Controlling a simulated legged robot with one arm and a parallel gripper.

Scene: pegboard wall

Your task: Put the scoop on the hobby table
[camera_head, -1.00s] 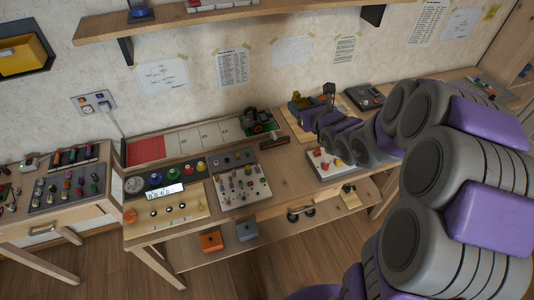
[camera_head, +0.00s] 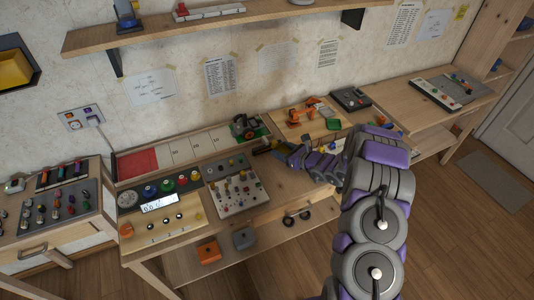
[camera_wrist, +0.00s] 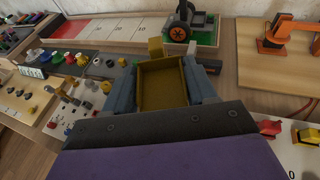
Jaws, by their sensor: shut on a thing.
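The yellow scoop (camera_wrist: 163,86) is between the two blue-grey fingers of my gripper (camera_wrist: 162,76) in the wrist view. The fingers are shut on its sides, and its open tray faces the camera. In the head view my gripper (camera_head: 276,149) reaches left over the middle wooden table (camera_head: 276,196), with a small yellow part of the scoop (camera_head: 262,148) showing at its tip. The scoop appears held above the tabletop; any contact beneath it is hidden. Which table is the hobby table cannot be told for sure.
A green-based model vehicle (camera_head: 247,127) stands behind my gripper. An orange toy robot arm (camera_head: 306,112) is to its right. A switch panel (camera_head: 236,185) and a knob panel (camera_head: 160,205) lie to the left. Bare wood shows near the front edge.

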